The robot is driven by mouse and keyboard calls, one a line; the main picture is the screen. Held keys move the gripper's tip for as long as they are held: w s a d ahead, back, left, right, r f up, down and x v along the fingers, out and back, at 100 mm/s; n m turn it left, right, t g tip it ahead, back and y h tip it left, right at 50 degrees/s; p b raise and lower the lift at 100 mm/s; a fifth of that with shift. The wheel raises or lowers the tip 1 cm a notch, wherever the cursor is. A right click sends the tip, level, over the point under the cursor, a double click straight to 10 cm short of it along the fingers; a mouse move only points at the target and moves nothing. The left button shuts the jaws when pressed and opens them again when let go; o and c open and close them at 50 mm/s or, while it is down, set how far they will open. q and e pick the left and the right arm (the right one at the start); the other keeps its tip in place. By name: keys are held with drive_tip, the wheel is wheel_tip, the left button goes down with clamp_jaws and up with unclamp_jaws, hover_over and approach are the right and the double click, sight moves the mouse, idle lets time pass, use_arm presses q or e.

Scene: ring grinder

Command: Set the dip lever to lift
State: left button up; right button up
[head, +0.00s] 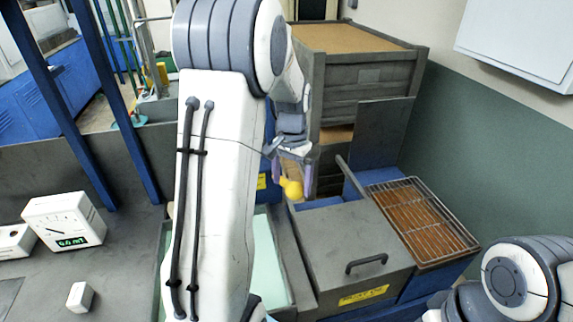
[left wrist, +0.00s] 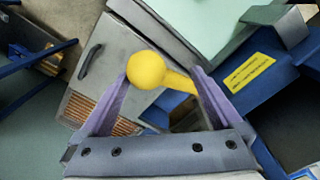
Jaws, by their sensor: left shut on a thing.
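The dip lever shows as a yellow ball knob (head: 293,189) low between the fingers of my left gripper (head: 289,168) in the head view. In the left wrist view, the yellow knob (left wrist: 146,69) and its short yellow stem lie between the two purple fingers of my left gripper (left wrist: 160,80). The gripper is shut on the lever. The lever's pivot and any position marks are hidden. My right gripper is out of view; only part of my right arm shows at the lower right of the head view.
A grey hinged cover (head: 350,245) with a dark handle stands right of the gripper, beside a wire rack (head: 420,222) over a brown surface. A pale green tank (head: 264,262) lies partly behind my left arm. A meter (head: 64,222) and a white block (head: 80,297) sit at left.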

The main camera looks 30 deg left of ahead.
use_arm(q)
drive_tip(key=shift+s+r, duration=0.2)
drive_tip(key=shift+r, duration=0.5)
drive_tip(key=shift+w+r, duration=0.25)
drive_tip(key=shift+r, duration=0.3)
drive_tip(key=shift+s+d+r, duration=0.1)
drive_tip(key=shift+d+r, duration=0.1)
drive_tip(key=shift+r, duration=0.05)
